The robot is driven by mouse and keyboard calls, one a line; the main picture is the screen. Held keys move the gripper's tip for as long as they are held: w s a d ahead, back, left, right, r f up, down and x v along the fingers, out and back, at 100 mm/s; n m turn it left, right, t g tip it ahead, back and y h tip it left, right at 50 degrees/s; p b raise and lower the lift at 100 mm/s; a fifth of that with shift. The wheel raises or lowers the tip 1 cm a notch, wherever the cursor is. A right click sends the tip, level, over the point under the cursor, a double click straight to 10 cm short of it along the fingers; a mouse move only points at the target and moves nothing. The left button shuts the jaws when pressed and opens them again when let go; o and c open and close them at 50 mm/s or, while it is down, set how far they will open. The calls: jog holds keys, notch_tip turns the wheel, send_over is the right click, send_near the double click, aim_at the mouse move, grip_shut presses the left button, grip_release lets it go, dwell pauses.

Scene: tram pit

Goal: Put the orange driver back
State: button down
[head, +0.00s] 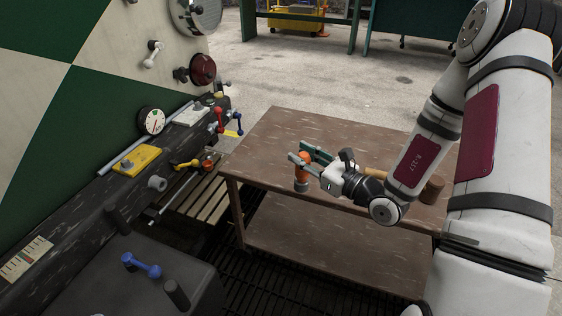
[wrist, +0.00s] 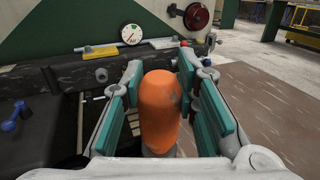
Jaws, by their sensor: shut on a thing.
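The orange driver (head: 303,168) is upright between the fingers of my gripper (head: 305,160), near the left front part of the brown table. Its orange body also shows large in the wrist view (wrist: 159,108), with a teal-padded finger on each side. My gripper is shut on it. The driver's lower end is grey; in the head view I cannot tell whether it touches the table top or hangs just over it.
The brown two-level table (head: 270,140) carries a mallet (head: 432,188) behind my wrist. Left of it, a dark machine ledge holds a yellow block (head: 137,161), a gauge (head: 151,121) and red and blue levers (head: 220,120). A wooden slatted surface (head: 200,195) lies between ledge and table.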

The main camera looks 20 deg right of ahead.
jog(key=w+f+b, duration=0.2)
jog(key=w, duration=0.5)
jog(key=w+a+f+b, duration=0.1)
jog(key=w+f+b, duration=0.1)
jog(key=w, duration=0.6)
jog(key=shift+w+a+f, duration=0.25)
jog(key=shift+w+a, duration=0.05)
jog(key=shift+f, duration=0.1)
jog(key=shift+f+b, duration=0.15)
jog(key=shift+b, duration=0.15)
jog(key=c, duration=1.2)
grip_release()
jog(key=shift+c, duration=0.2)
